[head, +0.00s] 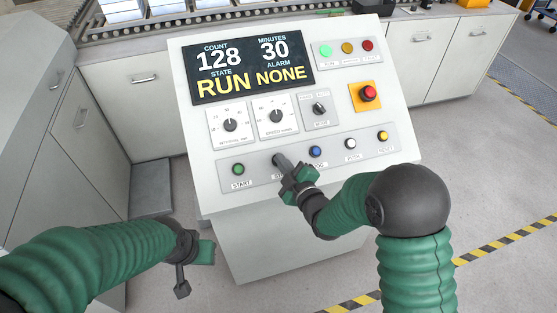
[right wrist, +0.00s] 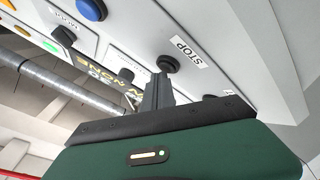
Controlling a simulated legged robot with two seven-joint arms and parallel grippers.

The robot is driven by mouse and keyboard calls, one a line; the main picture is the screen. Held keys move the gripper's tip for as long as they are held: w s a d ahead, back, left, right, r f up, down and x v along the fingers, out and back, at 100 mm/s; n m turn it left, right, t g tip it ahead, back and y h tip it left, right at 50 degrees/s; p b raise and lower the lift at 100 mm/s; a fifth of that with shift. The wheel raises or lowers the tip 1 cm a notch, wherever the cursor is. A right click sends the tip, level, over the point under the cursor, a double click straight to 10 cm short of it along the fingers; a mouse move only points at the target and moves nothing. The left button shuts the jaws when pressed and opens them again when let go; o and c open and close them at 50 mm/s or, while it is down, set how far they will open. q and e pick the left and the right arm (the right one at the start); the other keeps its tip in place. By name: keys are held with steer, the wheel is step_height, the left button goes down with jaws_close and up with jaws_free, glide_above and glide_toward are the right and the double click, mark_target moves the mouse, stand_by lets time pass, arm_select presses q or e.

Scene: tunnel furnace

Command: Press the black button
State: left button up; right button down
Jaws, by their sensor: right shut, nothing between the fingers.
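The black button (right wrist: 168,63) sits beside a STOP label in the right wrist view.
The row also holds a green START button (head: 238,169), a blue button (head: 315,152), a white button (head: 351,143) and a yellow RESET button (head: 383,136). A red emergency button (head: 367,93) sits above. The display (head: 248,67) reads RUN and alarm NONE. Cabinets stand behind.

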steer(key=shift+f, duration=0.15)
stand_by(0.4)
steer(key=shift+s+d+r+p, duration=0.15)
steer(key=shift+s+r+p, duration=0.3)
steer(key=shift+r, duration=0.3)
steer(key=s+r, duration=0.1)
steer(key=r+p, duration=0.1)
steer(key=s+d+r+p, duration=0.1)
steer(key=r, duration=0.1)
steer(key=shift+s, duration=0.35)
stand_by(0.4)
